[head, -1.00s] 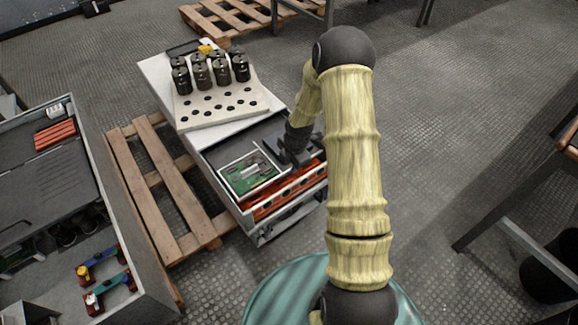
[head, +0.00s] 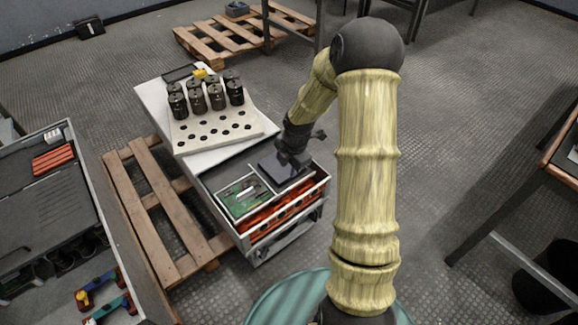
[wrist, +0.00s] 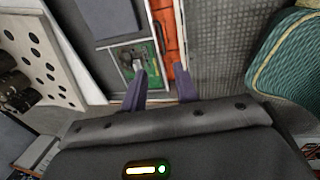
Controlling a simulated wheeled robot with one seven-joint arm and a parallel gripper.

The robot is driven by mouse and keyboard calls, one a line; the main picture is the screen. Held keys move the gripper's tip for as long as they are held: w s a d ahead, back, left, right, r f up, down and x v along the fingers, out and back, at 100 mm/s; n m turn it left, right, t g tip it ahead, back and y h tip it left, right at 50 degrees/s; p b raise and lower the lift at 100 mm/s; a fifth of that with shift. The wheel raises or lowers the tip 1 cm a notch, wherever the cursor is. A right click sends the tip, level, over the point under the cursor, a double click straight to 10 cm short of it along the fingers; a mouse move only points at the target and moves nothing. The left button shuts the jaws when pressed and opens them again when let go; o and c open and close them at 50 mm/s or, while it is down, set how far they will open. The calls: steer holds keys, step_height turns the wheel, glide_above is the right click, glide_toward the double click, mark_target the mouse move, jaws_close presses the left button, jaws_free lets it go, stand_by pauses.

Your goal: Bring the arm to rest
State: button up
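My gripper (head: 294,158) hangs over the open drawer (head: 238,233) of the white cabinet in the head view. In the wrist view my gripper (wrist: 160,82) shows two dark fingers spread apart with nothing held between them. Below them are a green circuit board (wrist: 126,55) and an orange-red strip (wrist: 168,32) in the drawer. My arm is bent, reaching up and then down to the drawer, and hides part of the floor behind it.
Several black capacitors (head: 197,99) stand in a white holed rack (head: 190,142) on the cabinet. A wooden pallet (head: 150,205) lies left of it, beside a grey workbench (head: 110,215). A table (head: 562,150) stands at right. Floor between is clear.

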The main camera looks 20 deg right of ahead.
steer(key=shift+s+d, duration=0.1)
steer(key=shift+s, duration=0.05)
steer(key=s+a+r+m, duration=0.4)
steer(key=s+r+m, duration=0.3)
steer(key=s+m, duration=0.3)
steer(key=s+a+r+m, duration=0.3)
steer(key=s+r+m, duration=0.4)
steer(key=m, duration=0.4)
step_height(320, 180, up, 30)
steer(key=s+p, duration=0.1)
steer(key=p, duration=2.9)
steer(key=shift+m+t+h, duration=0.3)
steer(key=shift+a+f, duration=0.1)
steer(key=shift+s, duration=0.15)
